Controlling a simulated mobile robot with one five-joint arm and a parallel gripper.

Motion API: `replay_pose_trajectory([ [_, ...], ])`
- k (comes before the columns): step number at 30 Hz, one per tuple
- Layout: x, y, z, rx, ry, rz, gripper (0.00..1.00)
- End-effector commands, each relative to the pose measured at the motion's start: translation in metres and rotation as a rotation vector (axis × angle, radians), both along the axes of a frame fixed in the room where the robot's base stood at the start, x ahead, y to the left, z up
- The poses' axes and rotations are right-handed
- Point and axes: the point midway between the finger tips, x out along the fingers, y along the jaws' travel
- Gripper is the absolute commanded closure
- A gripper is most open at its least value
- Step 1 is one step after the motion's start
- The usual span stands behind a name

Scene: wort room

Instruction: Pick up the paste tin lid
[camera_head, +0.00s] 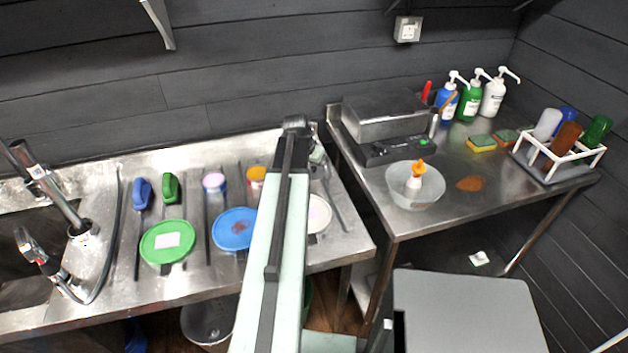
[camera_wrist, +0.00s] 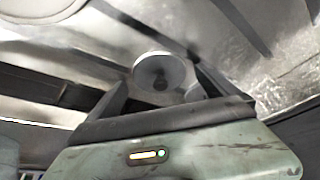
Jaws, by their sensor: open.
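In the wrist view, my gripper (camera_wrist: 158,77) is open, with its two dark fingers apart. A small round grey metal piece with a dark centre, possibly the paste tin lid (camera_wrist: 146,67), shows between the fingers. The fingers do not visibly grip it, and I cannot tell whether they touch it. A second pale rounded shape (camera_wrist: 193,92) is partly hidden by the right finger. In the head view my arm covers this part of the steel counter, so the small round piece cannot be made out there.
On the sink counter (camera_head: 100,298) lie a green lid (camera_head: 150,254), a blue lid (camera_head: 228,243) and a pale disc (camera_head: 318,217), partly behind my arm. Brushes and small tubs stand behind them. The right table (camera_head: 433,203) holds a bowl (camera_head: 401,192), a scale, bottles and a rack.

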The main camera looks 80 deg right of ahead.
Motion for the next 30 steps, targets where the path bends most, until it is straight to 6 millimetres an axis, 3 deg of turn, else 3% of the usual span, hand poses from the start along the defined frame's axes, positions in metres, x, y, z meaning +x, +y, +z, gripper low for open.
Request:
replay_pose_trajectory([
  [5, 0.0, 0.0, 0.001, 0.0, 0.0, 0.0, 0.03],
  [12, -0.001, 0.0, 0.001, 0.0, 0.0, -0.001, 0.66],
  [23, -0.001, 0.0, 0.01, 0.0, 0.001, -0.001, 0.67],
  [30, -0.001, 0.0, 0.053, 0.0, 0.0, -0.002, 0.67],
])
